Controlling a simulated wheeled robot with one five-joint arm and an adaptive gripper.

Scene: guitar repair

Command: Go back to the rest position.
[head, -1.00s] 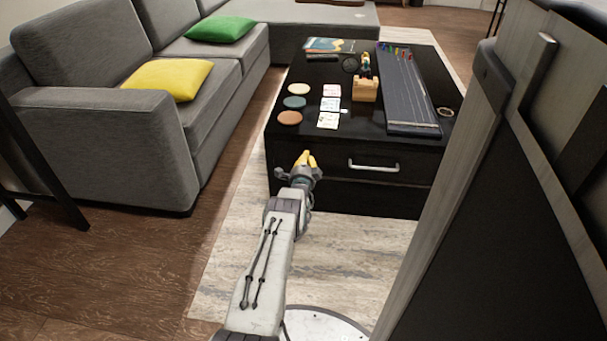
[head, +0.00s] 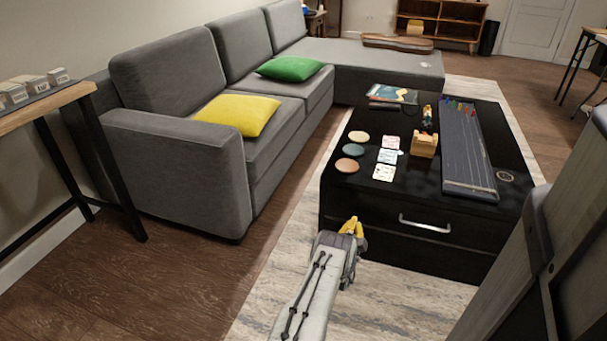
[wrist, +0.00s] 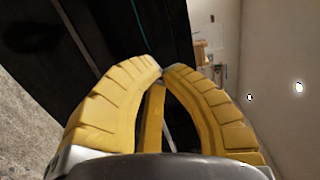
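My gripper (head: 352,224) is in front of the black coffee table (head: 345,205), low near its drawer side, in the head view. In the wrist view, the two yellow fingers of my gripper (wrist: 161,70) curve together with their tips meeting. No object shows held between them.
The table holds round discs (head: 350,150), cards (head: 388,157), a wooden block (head: 424,144) and a long dark stringed board (head: 467,150). A grey sofa (head: 180,150) stands to the left. A side table (head: 50,105) is at far left. Wood floor (head: 190,275) lies open at front left.

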